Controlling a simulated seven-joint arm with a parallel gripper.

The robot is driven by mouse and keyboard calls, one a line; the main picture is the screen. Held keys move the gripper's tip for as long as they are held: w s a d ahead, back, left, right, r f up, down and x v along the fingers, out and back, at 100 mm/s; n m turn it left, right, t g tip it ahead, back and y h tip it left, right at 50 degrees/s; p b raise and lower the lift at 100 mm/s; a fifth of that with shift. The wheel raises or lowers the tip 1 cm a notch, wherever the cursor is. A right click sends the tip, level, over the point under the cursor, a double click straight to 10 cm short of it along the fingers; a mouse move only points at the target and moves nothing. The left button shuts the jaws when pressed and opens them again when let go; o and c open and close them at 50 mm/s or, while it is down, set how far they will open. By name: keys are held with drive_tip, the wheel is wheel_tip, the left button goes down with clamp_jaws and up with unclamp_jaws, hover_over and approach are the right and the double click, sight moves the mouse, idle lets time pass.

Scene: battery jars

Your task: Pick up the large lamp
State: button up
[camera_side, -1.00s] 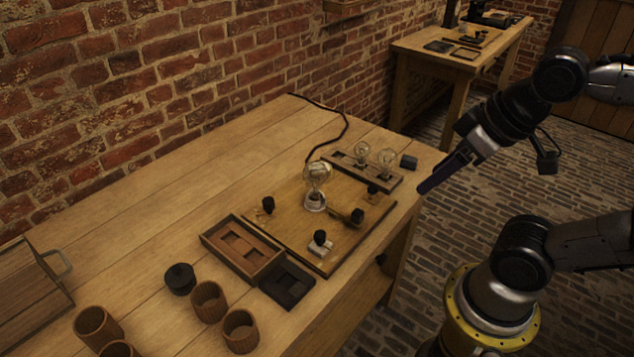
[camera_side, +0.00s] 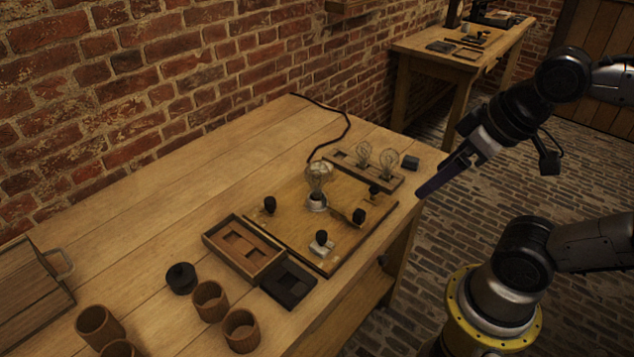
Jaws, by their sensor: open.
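The large lamp (camera_side: 319,178) is a clear glass bulb standing upright in a pale holder (camera_side: 316,203) on the wooden board (camera_side: 290,222). Two smaller bulbs, one at the left (camera_side: 363,154) and one at the right (camera_side: 388,161), stand in a dark wooden rack (camera_side: 346,162) behind the board. My gripper (camera_side: 423,192) is open and empty, to the right of the board near the table's right edge, well apart from the large lamp. The gap between its fingers is hard to see from this side.
Black knobs (camera_side: 270,205) stand on the board around the lamp. A wooden tray (camera_side: 213,237) and a dark tray (camera_side: 288,284) lie in front of it. Several wooden cups (camera_side: 241,331) and a black lidded pot (camera_side: 181,278) stand at the front.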

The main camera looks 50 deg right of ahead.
drive_tip(key=shift+o, duration=0.5)
